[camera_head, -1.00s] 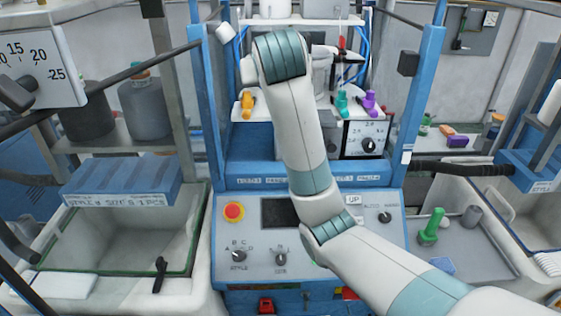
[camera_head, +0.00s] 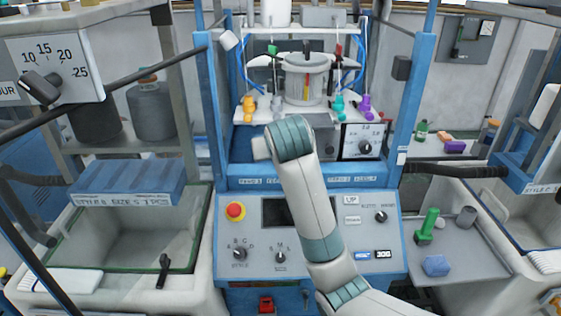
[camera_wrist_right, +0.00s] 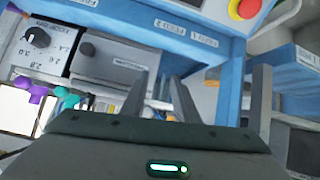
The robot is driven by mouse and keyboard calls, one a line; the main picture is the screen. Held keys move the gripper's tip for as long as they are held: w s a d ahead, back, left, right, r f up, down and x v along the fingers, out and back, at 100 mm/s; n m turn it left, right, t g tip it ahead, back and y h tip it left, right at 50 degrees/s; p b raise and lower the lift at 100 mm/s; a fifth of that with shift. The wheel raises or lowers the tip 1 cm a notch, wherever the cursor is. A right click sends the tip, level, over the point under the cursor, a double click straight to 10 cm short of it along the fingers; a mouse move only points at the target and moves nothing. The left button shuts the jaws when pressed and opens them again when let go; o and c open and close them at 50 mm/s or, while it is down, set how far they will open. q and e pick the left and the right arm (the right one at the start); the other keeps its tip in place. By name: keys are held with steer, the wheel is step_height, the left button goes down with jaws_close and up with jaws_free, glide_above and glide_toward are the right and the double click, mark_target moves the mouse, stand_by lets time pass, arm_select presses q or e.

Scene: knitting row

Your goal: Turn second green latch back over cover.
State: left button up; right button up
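A grey cylinder (camera_head: 305,80) with a dark lever on top stands in the middle of the machine's upper level; I cannot tell whether it is the cover. A teal-green latch-like piece (camera_head: 339,105) stands on the white ledge to its right, beside a purple one (camera_head: 367,107). The teal-green piece also shows in the right wrist view (camera_wrist_right: 70,100). A small dark green piece (camera_head: 272,50) is at the upper left of the cylinder. My right gripper (camera_wrist_right: 158,82) has its fingers apart with nothing seen between them; my arm hides it in the head view. My left gripper is out of view.
The blue-framed control panel (camera_head: 340,215) lies below, with a red button (camera_head: 236,211). Blue posts (camera_head: 211,100) flank the machine. Orange pieces (camera_head: 249,105) stand left on the white ledge. A tray (camera_head: 465,255) at the right holds a green peg (camera_head: 429,223).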

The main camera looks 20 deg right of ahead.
steer(key=shift+s+f, duration=0.25)
steer(key=shift+f, duration=0.25)
steer(key=shift+s+f, duration=0.25)
steer(key=shift+f, duration=0.2)
